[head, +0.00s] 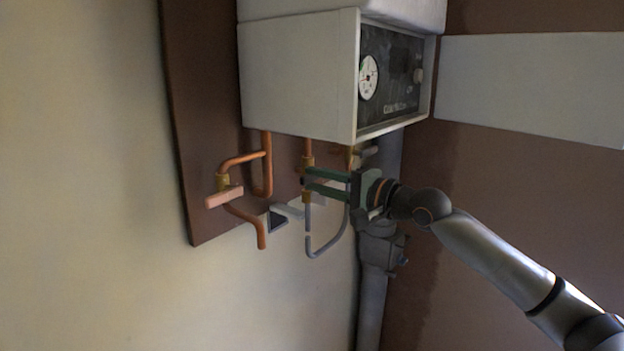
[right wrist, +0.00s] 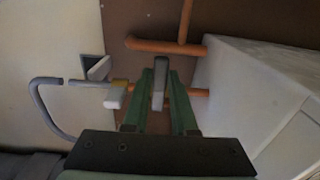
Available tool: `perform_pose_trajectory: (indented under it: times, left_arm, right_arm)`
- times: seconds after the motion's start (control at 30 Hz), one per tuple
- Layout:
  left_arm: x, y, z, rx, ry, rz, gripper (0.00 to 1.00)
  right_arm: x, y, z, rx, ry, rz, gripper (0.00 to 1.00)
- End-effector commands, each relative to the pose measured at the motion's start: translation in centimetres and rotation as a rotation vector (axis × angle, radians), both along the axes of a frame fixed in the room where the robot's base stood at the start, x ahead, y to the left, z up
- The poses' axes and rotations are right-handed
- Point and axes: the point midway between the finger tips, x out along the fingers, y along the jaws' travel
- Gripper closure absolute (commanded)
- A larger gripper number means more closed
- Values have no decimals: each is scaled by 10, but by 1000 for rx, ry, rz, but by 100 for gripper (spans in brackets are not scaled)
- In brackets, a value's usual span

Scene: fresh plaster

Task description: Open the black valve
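My right gripper (head: 305,180) reaches in from the right below the boiler, its two green fingers apart. In the right wrist view the gripper (right wrist: 163,75) has a dark grey lever (right wrist: 159,82) between its fingers, apparently the black valve's handle. The fingers stand on either side of it; I cannot tell whether either touches it. My left gripper is not in view.
The white boiler (head: 298,75) hangs directly above the gripper. A copper pipe with a pinkish lever valve (head: 224,196) is at the left. A grey bent pipe (head: 328,246) hangs below the fingers. A thick grey pipe (head: 371,305) runs down behind my right wrist.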

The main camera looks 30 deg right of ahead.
Motion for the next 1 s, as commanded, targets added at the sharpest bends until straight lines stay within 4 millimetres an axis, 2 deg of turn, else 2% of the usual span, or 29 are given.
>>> perform_pose_trajectory:
  times: [0.03,0.2,0.47,0.73,0.77,0.9,1.0]
  left_arm:
    - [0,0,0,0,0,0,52]
    - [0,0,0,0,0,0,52]
    - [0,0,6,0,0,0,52]
    - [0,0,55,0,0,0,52]
    - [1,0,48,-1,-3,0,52]
    - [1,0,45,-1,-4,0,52]
    - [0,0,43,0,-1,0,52]
  right_arm:
    - [0,0,0,0,0,0,82]
    - [0,0,0,0,0,0,100]
    - [0,0,4,27,12,0,100]
    - [2,-5,22,338,144,-2,100]
    - [3,-6,19,387,160,-1,100]
    - [4,-9,26,568,232,-1,100]
    - [4,-10,28,634,260,-1,100]
